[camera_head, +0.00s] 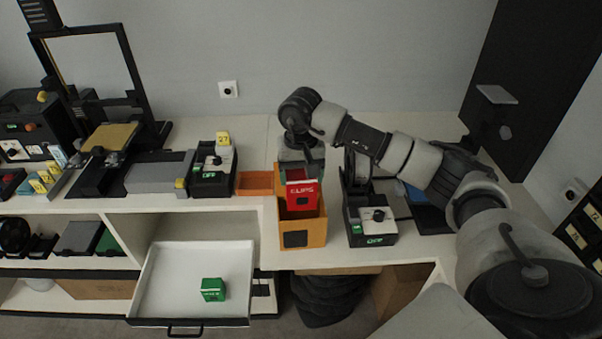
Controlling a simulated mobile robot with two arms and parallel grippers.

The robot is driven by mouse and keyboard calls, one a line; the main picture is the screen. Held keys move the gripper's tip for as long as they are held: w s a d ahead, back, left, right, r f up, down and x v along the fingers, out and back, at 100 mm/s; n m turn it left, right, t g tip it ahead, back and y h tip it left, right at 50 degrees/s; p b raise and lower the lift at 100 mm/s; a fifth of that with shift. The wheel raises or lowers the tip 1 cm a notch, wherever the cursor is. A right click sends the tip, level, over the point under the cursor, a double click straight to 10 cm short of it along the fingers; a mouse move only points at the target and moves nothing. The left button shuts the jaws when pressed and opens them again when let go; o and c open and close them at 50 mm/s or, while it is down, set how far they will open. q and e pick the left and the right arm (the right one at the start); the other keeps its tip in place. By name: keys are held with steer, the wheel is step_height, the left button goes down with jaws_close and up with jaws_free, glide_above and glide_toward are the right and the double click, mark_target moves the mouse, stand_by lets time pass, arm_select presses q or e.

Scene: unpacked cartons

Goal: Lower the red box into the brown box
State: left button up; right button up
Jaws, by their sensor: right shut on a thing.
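The red box (301,195), with white lettering on its face, is in my right gripper (300,169). The gripper is shut on it from above and points down. The brown box (302,230) is an open, orange-brown carton with a dark patch on its front, at the counter's front edge. The red box is upright over the brown box's opening, its lower end seeming to be at or just inside the rim. The exact depth is hidden by the front wall. My left gripper is not in view.
A low orange tray (256,183) stands left of the brown box. A black device with a dial (375,218) stands close on its right. An open white drawer (190,280) below holds a green box (213,289). Machines fill the counter's left.

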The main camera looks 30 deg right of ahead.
mark_target(301, 194)
steer(key=shift+f, duration=0.2)
steer(key=shift+f+b, duration=3.05)
steer(key=shift+f, duration=0.2)
steer(key=o, duration=1.2)
steer(key=shift+r, duration=0.15)
steer(key=shift+r+p, duration=3.05)
steer(key=shift+r, duration=2.4)
steer(key=shift+f, duration=0.1)
